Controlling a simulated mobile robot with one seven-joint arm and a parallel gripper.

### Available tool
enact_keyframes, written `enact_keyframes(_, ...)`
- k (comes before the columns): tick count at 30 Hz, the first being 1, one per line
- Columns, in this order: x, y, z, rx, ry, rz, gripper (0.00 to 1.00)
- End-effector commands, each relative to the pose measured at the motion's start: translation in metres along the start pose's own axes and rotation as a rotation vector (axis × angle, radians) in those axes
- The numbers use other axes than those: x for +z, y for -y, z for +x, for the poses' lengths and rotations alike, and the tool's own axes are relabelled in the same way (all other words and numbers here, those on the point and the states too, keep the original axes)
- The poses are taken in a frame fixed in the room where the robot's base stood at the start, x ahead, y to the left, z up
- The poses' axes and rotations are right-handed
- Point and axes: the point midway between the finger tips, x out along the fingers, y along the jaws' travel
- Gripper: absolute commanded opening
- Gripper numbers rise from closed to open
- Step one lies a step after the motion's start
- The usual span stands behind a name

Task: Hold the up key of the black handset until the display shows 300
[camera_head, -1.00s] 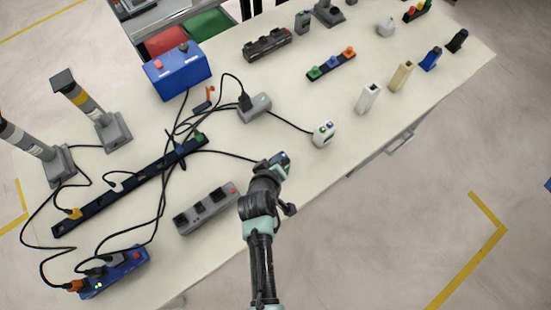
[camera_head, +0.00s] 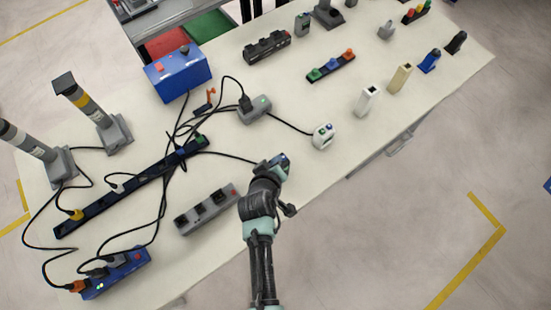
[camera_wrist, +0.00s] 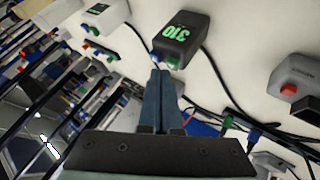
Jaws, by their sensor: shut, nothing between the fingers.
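The black handset (camera_wrist: 186,28) lies at the upper middle of the wrist view. Its green display digits (camera_wrist: 174,33) look like 310, turned in the picture. A blue key (camera_wrist: 156,57) and a green key (camera_wrist: 173,62) stick out at its near end. My gripper (camera_wrist: 161,73) is shut and empty, with its tips right by these keys. I cannot tell whether the tips touch a key, or which key is up. In the head view my gripper (camera_head: 275,168) is at the handset (camera_head: 284,160) near the table's front edge and hides part of it.
A white handset (camera_head: 324,136) with its own keys lies to the right of the black one. A grey power strip (camera_head: 207,209) lies to the left. Black cables cross the table around a long dark strip (camera_head: 130,186). The pale table (camera_head: 310,190) is clear at its front edge.

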Motion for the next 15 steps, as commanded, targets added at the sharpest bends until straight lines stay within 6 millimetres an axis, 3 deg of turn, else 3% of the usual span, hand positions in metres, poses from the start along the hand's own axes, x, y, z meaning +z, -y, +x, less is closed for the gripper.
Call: enact_keyframes(15, -0.0058, -0.0055, -0.0072, 0.001, -0.002, 0.000, 0.00)
